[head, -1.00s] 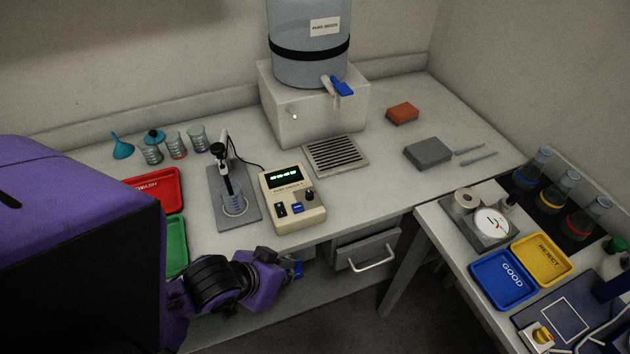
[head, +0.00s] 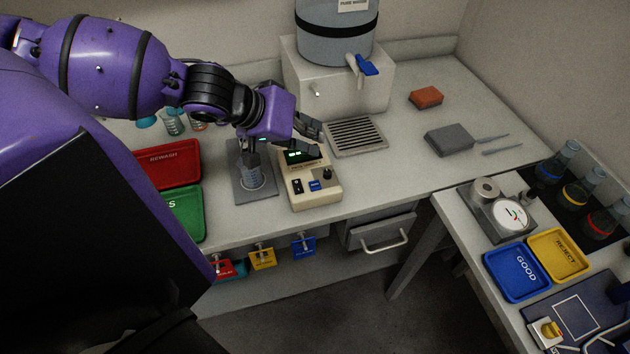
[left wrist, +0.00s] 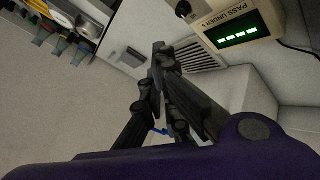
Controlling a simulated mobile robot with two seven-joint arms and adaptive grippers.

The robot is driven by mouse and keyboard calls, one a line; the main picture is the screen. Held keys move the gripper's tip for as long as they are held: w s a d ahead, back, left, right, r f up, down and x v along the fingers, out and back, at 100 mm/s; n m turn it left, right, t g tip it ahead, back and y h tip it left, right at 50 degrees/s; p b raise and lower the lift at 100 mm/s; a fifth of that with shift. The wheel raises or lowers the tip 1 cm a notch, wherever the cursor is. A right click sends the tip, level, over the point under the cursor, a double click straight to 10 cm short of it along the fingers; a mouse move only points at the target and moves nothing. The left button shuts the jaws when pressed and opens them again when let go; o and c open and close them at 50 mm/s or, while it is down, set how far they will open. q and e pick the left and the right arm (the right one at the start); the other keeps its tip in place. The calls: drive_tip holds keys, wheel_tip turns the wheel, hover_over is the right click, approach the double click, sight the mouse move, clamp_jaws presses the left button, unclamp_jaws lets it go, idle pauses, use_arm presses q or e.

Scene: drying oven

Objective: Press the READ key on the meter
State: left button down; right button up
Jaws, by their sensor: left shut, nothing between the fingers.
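The meter (head: 318,196) is a cream box on the bench with a lit green display, a black switch, a dark knob and a blue key (head: 315,186). The key's lettering is too small to read. My left gripper (head: 318,143) is shut and empty, above the back of the meter, partly covering its top; the blue key is uncovered. In the left wrist view the meter (left wrist: 258,14) shows at the top right with its display and knob, and the shut fingers (left wrist: 159,52) are left of and below it. The blue key is out of that view. My right gripper is not in view.
A beaker (head: 252,178) on a grey stand is left of the meter. The water dispenser (head: 338,85) and drain grille (head: 356,137) are behind it. A red tray (head: 168,160) and green tray (head: 184,210) lie left.

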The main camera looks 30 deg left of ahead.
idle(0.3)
use_arm(q)
drive_tip(key=b, duration=0.2)
hover_over(315, 186)
drive_tip(key=w+a, duration=0.2)
drive_tip(key=f, duration=0.7)
drive_tip(key=shift+s+d, duration=0.2)
drive_tip(key=shift+f, duration=0.9)
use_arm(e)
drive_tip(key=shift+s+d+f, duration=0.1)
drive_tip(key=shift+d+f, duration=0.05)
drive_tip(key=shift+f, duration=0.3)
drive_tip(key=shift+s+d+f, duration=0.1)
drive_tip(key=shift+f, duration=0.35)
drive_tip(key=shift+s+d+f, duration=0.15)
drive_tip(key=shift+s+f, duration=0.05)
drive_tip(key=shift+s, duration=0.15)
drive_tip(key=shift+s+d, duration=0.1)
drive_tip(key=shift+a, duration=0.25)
use_arm(q)
drive_tip(key=shift+f, duration=0.15)
